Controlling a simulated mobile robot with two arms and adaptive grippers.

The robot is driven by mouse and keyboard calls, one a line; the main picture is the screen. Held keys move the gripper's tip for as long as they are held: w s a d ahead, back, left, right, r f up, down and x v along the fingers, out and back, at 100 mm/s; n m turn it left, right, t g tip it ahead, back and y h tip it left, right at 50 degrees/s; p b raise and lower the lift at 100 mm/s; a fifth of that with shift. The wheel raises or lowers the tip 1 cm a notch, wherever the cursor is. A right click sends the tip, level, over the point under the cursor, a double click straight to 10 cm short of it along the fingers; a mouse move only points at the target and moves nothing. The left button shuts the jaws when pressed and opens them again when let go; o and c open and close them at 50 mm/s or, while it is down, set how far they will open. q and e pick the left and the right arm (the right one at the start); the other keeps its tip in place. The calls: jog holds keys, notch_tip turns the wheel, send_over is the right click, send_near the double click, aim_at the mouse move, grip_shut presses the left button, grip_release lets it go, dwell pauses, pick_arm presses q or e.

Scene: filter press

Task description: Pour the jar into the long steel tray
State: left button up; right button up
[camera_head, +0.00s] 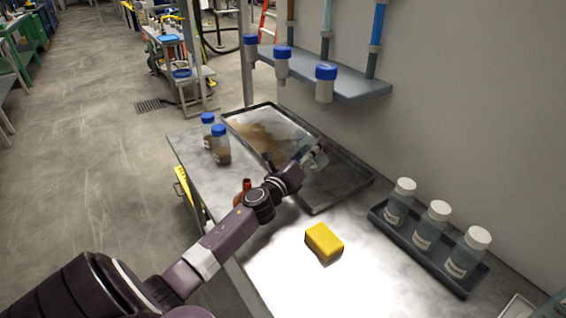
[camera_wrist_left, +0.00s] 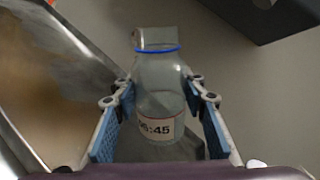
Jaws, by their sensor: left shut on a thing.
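My left gripper (camera_head: 308,156) is over the long steel tray (camera_head: 338,184) on the bench. It is shut on a clear jar (camera_wrist_left: 158,85), which sits between its blue-padded fingers (camera_wrist_left: 160,118). The jar has a blue ring at its neck and a white label reading about "06:45". No lid shows on it, and its body looks clear. In the head view the jar is small and partly hidden by the gripper, so its exact tilt is hard to tell. Brown material lies across the tray's far left part, and it also shows in the left wrist view. My right gripper is not in view.
Two blue-capped jars (camera_head: 220,145) stand at the bench's left edge. A yellow block (camera_head: 324,242) lies in front of the tray. A dark rack (camera_head: 450,277) holds three white-capped jars at right. A wall shelf (camera_head: 345,90) with blue-topped fittings overhangs the tray's back.

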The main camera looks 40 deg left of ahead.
pick_arm(q)
jog(key=m, duration=0.1)
jog(key=r+m+p, duration=0.1)
jog(key=d+m+p, duration=0.1)
jog(key=m, duration=0.1)
jog(key=shift+w+r, duration=0.15)
jog(key=shift+r, duration=0.1)
jog(key=f+m, duration=0.1)
jog(key=d+f+m+b, duration=0.1)
jog(key=shift+f+m+g+h, duration=0.25)
jog(key=shift+m+g+h, duration=0.05)
jog(key=shift+w+r+p, duration=0.1)
jog(key=shift+r+p, duration=0.45)
jog(key=shift+p, duration=0.3)
jog(key=shift+d+r+m+p, duration=0.1)
jog(key=shift+d+m+p, duration=0.1)
jog(key=shift+m+p, duration=0.55)
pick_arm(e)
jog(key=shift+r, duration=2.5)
